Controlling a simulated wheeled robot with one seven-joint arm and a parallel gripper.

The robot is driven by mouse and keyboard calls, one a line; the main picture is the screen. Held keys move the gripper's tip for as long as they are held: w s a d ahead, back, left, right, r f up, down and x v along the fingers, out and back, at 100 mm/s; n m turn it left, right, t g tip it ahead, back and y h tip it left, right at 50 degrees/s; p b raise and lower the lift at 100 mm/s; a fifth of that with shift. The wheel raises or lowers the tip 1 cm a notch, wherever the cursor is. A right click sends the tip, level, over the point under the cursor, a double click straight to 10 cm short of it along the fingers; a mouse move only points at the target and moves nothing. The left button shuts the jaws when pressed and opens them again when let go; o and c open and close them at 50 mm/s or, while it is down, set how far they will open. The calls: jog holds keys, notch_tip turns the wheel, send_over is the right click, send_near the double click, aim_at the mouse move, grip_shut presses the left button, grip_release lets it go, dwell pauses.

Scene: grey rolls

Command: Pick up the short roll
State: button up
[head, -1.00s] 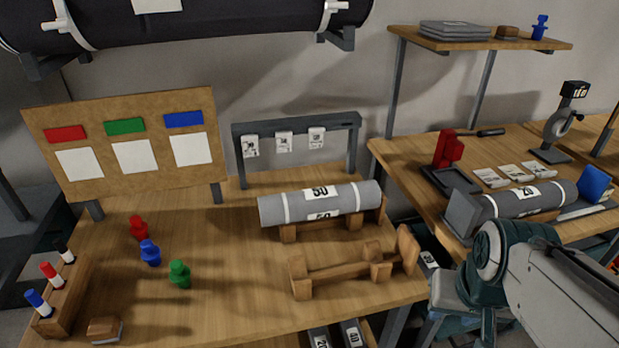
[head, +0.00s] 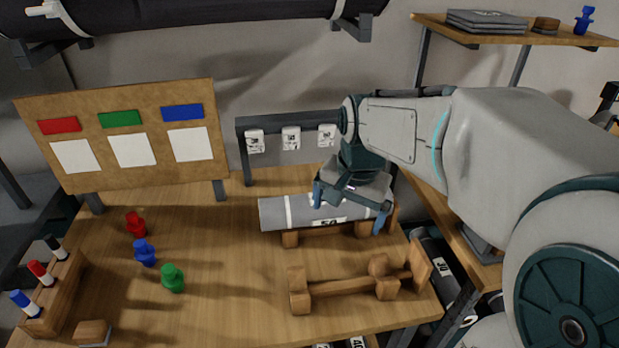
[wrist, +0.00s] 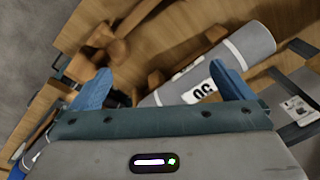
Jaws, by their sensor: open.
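A grey roll (head: 273,214) with white bands and a label reading 50 lies on a wooden cradle (head: 290,239) at the table's right side. It also shows in the wrist view (wrist: 250,44). My gripper (head: 350,207) is open, with its blue fingers pointing down over the right part of this roll. In the wrist view the fingers (wrist: 162,72) are spread, nothing is held, and the roll's label end lies near the right finger. Contact cannot be told. The gripper hides part of the roll. I cannot tell whether this is the short roll.
An empty wooden cradle (head: 345,287) stands in front of the roll. A rack with hanging tags (head: 290,121) stands behind it. Red, blue and green pegs (head: 144,252) stand to the left. Another roll (head: 431,254) lies below the table's right edge. The table's middle is clear.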

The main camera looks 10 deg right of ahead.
aim_at(326, 210)
jog(key=w+f+m, duration=0.1)
jog(key=w+m, duration=0.2)
jog(key=w, duration=0.2)
jog(key=w+m+g, duration=0.1)
jog(key=w+m, duration=0.2)
jog(key=w, duration=0.2)
jog(key=w+f+m, duration=0.1)
jog(key=w+m, duration=0.2)
jog(key=w, duration=0.2)
jog(key=shift+w+a+f+m+g+b, duration=0.15)
jog(key=shift+a+f+m+g+b, duration=0.15)
jog(key=shift+m, duration=0.1)
jog(key=shift+w+f+m, duration=0.15)
jog(key=shift+w+m, duration=0.15)
jog(key=shift+w, duration=0.05)
jog(key=shift+w+f, duration=0.2)
jog(key=shift+f, duration=0.05)
notch_tip(326, 210, down, 8)
jog(key=shift+r, duration=0.1)
jog(key=shift+w+d+f, duration=0.1)
jog(key=shift+w+f, duration=0.1)
jog(key=shift+f, duration=1.2)
jog(key=shift+w+d+f, duration=0.1)
jog(key=shift+w+f, duration=0.1)
jog(key=shift+f, duration=1.15)
jog(key=c, duration=1.3)
